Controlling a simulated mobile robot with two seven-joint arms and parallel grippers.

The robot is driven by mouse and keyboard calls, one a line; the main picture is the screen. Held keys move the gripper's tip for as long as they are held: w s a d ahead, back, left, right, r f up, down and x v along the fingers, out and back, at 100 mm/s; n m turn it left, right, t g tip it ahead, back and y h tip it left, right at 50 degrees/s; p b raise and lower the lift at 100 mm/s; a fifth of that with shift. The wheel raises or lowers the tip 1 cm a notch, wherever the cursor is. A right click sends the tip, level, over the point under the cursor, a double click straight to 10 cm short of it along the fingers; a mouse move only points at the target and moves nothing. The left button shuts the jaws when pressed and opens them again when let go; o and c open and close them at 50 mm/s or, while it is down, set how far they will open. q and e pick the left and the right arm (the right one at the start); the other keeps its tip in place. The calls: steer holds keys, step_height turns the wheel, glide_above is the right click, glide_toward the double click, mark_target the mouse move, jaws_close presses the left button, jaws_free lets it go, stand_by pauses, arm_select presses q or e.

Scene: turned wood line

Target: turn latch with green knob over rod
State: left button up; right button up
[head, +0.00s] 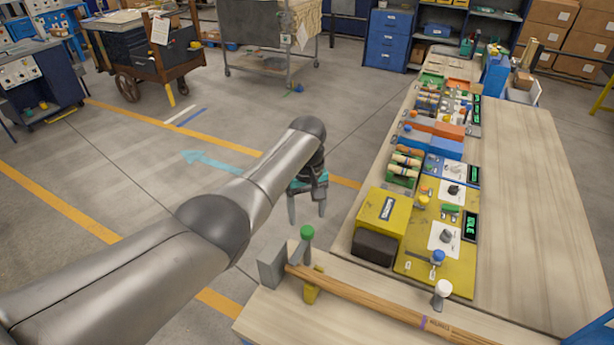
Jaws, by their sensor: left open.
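The green knob (307,232) sits on top of a short grey latch (300,253) at the left end of the near bench. The wooden rod (365,296) lies along the front of this bench, its left end by a grey block (272,266) and a yellow holder (313,285). It looks like more than one strip, with a purple band farther right. I cannot tell whether the latch crosses the rod. My left gripper (307,218) points down with fingers apart and empty, appearing just above and behind the green knob. My right gripper is out of view.
A white knob (443,288) stands by the rod farther right. Behind it are a yellow board (458,270) with a blue knob (438,256), and a yellow box (380,218). Several stations line the long bench, whose right side (540,200) is clear.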

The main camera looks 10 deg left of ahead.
mark_target(307, 230)
arm_select(q)
step_height(307, 230, up, 10)
stand_by(0.3)
stand_by(0.3)
